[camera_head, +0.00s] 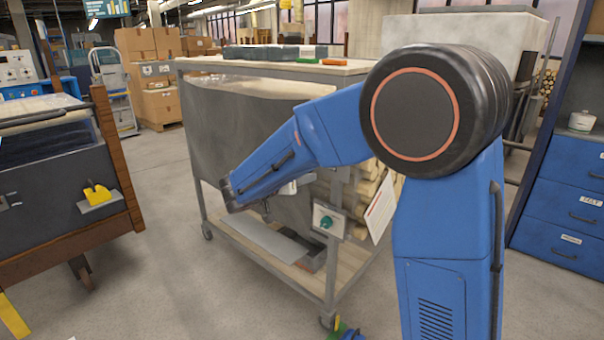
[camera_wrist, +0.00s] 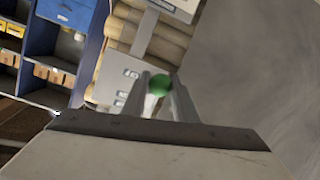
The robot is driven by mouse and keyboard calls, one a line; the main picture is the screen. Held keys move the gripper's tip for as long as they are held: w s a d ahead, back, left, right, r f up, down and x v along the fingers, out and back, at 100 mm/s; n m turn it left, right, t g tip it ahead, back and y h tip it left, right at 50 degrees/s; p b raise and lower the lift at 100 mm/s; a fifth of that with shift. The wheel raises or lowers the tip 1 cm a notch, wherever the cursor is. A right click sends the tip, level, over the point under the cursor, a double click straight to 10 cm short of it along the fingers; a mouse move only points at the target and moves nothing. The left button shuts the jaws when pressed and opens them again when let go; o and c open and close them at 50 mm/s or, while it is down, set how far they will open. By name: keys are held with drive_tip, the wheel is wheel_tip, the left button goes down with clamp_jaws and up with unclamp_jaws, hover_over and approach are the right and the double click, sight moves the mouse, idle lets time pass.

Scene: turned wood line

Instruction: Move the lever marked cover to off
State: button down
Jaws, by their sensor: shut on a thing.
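In the wrist view my gripper (camera_wrist: 161,88) has its two fingers on either side of a round green knob (camera_wrist: 159,82) on a pale lever stem, and is shut on it. The lever stands at a light grey panel (camera_wrist: 117,80) with small markings too blurred to read, so I cannot confirm the word cover or the off position. In the head view my forearm (camera_head: 270,175) reaches left and down in front of the cart; the fingers and the held lever are hidden or too small to tell there.
A wheeled cart (camera_head: 330,283) stands close behind my arm. A white plate with a teal knob (camera_head: 327,222) and a hanging sheet (camera_head: 380,208) are on its near side. Blue drawers (camera_head: 565,200) stand right; a bench with a yellow handle (camera_head: 98,194) stands left.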

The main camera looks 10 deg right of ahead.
drive_tip(key=shift+w+d+f+t+h, duration=0.2)
drive_tip(key=shift+f+t+h, duration=0.25)
drive_tip(key=shift+f, duration=0.2)
drive_tip(key=c, duration=1.4)
unclamp_jaws()
drive_tip(key=shift+c, duration=0.2)
drive_tip(key=shift+s, duration=0.1)
drive_tip(key=v, duration=1.7)
drive_tip(key=shift+a+f, duration=0.15)
